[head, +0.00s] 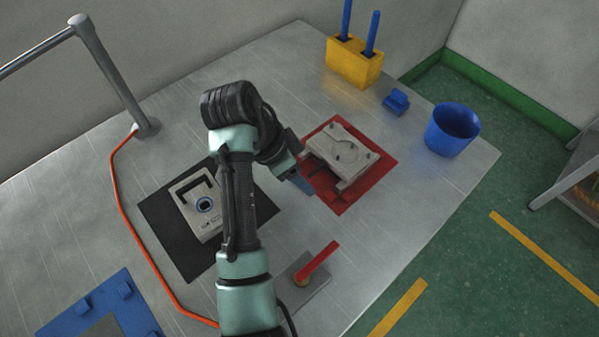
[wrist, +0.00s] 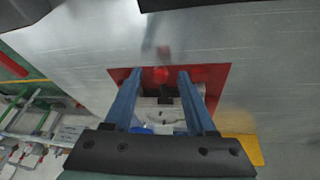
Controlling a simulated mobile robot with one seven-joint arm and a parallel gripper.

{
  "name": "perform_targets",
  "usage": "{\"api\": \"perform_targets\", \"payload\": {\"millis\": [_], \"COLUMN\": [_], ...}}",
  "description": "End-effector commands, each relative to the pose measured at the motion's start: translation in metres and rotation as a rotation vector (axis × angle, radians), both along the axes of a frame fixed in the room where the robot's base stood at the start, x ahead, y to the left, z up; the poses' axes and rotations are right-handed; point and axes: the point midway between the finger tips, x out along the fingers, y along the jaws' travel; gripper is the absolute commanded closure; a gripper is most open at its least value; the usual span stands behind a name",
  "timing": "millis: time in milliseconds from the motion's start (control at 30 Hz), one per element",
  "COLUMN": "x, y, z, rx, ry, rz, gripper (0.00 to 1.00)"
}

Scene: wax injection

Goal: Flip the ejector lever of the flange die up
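A grey die (head: 342,150) with a round recess and small studs lies on a red mat (head: 373,180) right of my arm; I take it for the flange die. Its ejector lever is hard to make out; a small bright red part (wrist: 160,75) shows at the die's edge in the wrist view, and I cannot tell its angle. My gripper (head: 302,184) has blue fingers and is beside the mat's left edge in the head view. In the wrist view my gripper (wrist: 157,76) is open, its fingers apart with the red part seen between them, nothing held.
A second die (head: 200,205) lies on a black mat (head: 175,245) at left. A red-handled lever on a plate (head: 318,262) stands in front. A yellow block (head: 352,65) with blue rods, a small blue piece (head: 396,101) and a blue bucket (head: 452,130) are behind right. An orange cable (head: 150,255) runs at left.

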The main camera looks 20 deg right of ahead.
Motion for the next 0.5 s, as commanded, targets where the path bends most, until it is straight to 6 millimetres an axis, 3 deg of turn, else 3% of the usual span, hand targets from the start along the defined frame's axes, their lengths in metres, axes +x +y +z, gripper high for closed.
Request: {"api": "perform_targets", "payload": {"millis": [33,300,500], "x": [0.0001,0.0001,0.0002], "y": [0.0001,0.0002,0.0002], "z": [0.0002,0.0004,0.0007], "rx": [0.000,0.000,0.000], "ry": [0.000,-0.001,-0.001], "rz": [0.000,0.000,0.000], "gripper": [0.53,1.00,1.00]}}
